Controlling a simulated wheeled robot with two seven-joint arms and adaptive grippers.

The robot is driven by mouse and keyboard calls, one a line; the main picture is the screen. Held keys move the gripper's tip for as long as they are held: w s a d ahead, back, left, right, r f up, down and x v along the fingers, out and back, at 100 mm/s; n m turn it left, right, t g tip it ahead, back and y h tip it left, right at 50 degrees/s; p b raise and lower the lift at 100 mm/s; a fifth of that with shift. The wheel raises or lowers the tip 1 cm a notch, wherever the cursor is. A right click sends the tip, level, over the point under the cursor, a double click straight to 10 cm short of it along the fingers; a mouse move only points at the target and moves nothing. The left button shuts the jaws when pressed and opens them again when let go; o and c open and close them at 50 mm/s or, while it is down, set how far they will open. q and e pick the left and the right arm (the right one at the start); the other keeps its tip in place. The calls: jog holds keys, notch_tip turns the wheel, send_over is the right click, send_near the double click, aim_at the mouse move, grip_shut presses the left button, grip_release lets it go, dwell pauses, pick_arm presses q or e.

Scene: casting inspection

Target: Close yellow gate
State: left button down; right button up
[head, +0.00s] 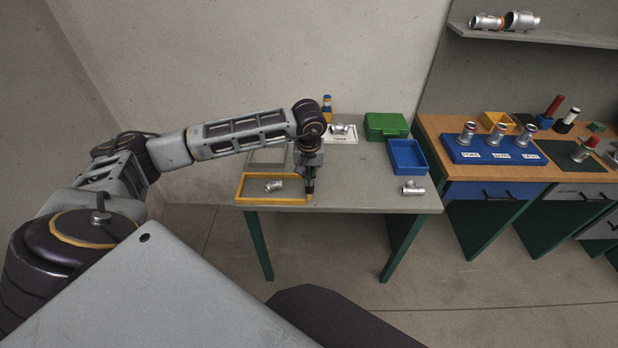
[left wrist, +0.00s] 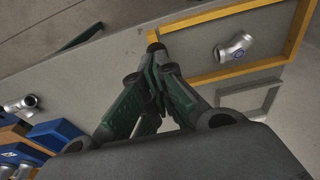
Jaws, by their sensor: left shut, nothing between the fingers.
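A low yellow frame (head: 262,204) lies at the front left of the grey table, with a silver pipe casting (head: 273,186) inside it. The yellow gate appears to be at the frame's right end, where a short yellow piece (head: 309,197) shows under my left gripper (head: 309,190). In the left wrist view, a yellow piece with a dark round top (left wrist: 154,40) stands at the frame's corner, just beyond the gripper tips (left wrist: 152,66). The fingers are together and empty. They hide most of this end, so I cannot tell whether they touch the gate or how far it is open.
A grey frame (head: 266,157) lies behind the yellow one. A blue tray (head: 408,157), a green box (head: 386,126) and a loose pipe casting (head: 413,188) occupy the table's right side. The table's middle is clear. A wooden bench (head: 440,127) stands to the right.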

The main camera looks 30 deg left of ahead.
pick_arm(q)
notch_tip(320, 180, up, 10)
jog(key=s, duration=0.1)
jog(key=shift+s+d+r, duration=0.15)
jog(key=shift+d+r, duration=0.05)
jog(key=shift+d, duration=0.2)
dwell(0.4)
